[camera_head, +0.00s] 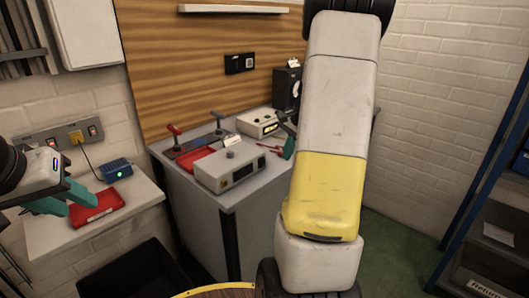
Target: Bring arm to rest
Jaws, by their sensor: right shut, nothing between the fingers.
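My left gripper (82,205) comes in from the left edge with two teal fingers spread apart. Its tips are in front of a red tray (103,207) on the left shelf, and I see nothing held between them. I cannot tell whether the fingers touch the tray. My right arm (338,110), white with a yellow section, rises through the middle of the view. Teal parts of my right gripper (289,148) show just left of this arm, over the workbench's right side. The gripper is shut and empty, and the arm hides most of it.
A grey workbench (240,196) carries a grey box device (230,168), a red tray (196,160), red-handled clamps (175,130) and a white instrument (258,124). A blue device (117,170) sits on the left shelf (145,190). A blue-framed rack (470,200) stands right. Green floor between is clear.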

